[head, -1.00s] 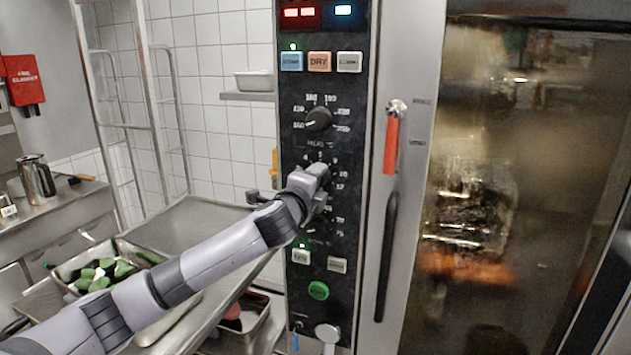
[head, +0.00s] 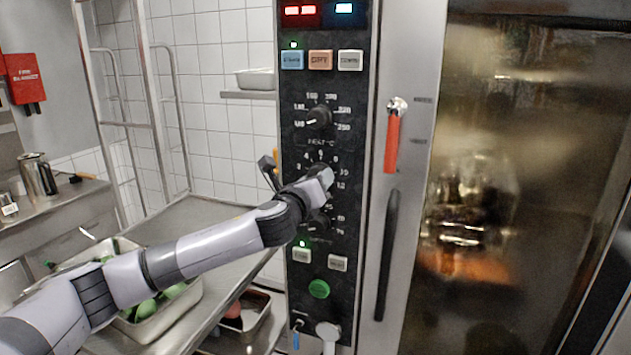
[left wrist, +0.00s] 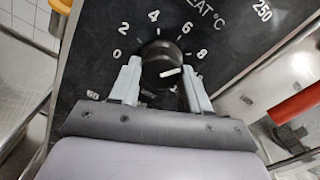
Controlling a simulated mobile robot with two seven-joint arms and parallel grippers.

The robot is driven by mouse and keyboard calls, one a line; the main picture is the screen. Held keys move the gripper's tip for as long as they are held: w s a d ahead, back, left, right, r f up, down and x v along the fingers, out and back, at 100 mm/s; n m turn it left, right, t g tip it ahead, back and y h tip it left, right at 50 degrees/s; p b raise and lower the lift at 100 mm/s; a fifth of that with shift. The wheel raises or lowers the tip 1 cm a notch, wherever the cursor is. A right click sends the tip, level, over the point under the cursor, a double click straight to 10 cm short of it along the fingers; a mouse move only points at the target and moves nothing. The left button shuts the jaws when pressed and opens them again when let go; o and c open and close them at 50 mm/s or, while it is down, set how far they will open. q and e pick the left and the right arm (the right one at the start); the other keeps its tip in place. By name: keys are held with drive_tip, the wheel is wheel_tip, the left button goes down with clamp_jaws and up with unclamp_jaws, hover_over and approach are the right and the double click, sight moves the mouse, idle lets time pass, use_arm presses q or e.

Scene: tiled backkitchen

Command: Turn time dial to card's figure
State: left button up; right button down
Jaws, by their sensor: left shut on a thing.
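The dial (left wrist: 160,55) is a dark round knob on the black oven panel, ringed by white figures; 0, 2, 4, 6 and 8 are readable in the left wrist view. Its white pointer mark lies at the right, a little below the 8. My left gripper (left wrist: 160,80) is shut on the dial, one grey finger on each side. In the head view the gripper (head: 322,182) hides most of this dial. A small white card (head: 9,209) stands on the left counter; its figure is too small to read. My right gripper is not in view.
The heat dial (head: 318,117) sits just above, with lit buttons (head: 320,59) higher up. A green button (head: 319,289) lies below. The oven's red-handled latch (head: 392,140) and black door handle (head: 386,255) stand at the right. A steel table and tray (head: 185,300) lie under my arm.

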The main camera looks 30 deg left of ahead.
use_arm(q)
drive_tip(key=m, duration=0.8)
drive_tip(key=shift+a+r+m, duration=0.3)
drive_tip(key=shift+r, duration=0.1)
idle(0.4)
drive_tip(key=o, duration=0.9)
drive_tip(key=shift+o, duration=0.6)
drive_tip(key=shift+w+f, duration=0.15)
drive_tip(key=shift+f, duration=0.1)
drive_tip(key=shift+d, duration=0.1)
